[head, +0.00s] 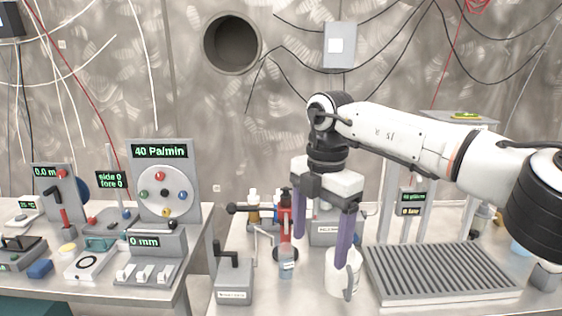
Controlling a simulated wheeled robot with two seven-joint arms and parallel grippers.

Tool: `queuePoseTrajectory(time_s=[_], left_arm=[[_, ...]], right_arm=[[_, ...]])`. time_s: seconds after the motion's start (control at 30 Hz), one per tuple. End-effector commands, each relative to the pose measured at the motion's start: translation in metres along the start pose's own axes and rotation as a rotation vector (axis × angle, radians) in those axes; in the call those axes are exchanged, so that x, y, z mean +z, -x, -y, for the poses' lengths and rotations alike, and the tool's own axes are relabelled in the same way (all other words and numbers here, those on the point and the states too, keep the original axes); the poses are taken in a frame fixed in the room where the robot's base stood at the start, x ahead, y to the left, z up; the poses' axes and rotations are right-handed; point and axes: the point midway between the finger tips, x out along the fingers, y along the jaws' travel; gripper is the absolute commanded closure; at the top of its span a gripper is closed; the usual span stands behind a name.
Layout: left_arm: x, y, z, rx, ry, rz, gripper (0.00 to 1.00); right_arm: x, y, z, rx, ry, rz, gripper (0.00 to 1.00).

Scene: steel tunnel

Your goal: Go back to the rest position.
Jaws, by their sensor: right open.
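My right gripper (322,228) comes in from the right on its white arm. Its two purple fingers point down and are spread apart, with nothing held between them. A small clear bottle (287,264) stands below the gap between the fingers, near the left-hand one. My left gripper is not in view.
A grey ribbed tray (440,275) lies right of the mug. A grey block with a black handle (234,279) is at the left. Another bench with a gauge panel (163,180) stands further left, across a gap.

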Motion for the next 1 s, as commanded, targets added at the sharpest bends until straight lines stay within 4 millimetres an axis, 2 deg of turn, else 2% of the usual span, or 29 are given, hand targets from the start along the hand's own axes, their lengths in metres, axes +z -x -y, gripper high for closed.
queuePoseTrajectory(time_s=[0.03,0.27,0.4,0.57,0.77,0.87,1.0], left_arm=[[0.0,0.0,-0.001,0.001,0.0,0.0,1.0],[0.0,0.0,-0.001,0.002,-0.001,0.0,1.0],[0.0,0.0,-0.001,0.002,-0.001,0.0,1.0],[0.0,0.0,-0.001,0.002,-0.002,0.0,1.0],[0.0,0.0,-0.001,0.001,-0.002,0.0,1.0],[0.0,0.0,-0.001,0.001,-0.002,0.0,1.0],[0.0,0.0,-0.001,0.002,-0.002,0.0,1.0]], right_arm=[[0.021,0.002,0.008,0.007,-0.041,-0.008,0.23],[0.111,0.009,0.056,0.04,-0.23,-0.042,0.23],[0.163,0.012,0.095,0.062,-0.352,-0.063,0.23],[0.215,0.012,0.145,0.085,-0.485,-0.087,0.23],[0.161,-0.055,0.103,0.161,-0.318,-0.261,0.23],[0.125,-0.089,0.082,0.227,-0.235,-0.377,0.23],[0.056,-0.137,0.053,0.375,-0.136,-0.586,0.23]])
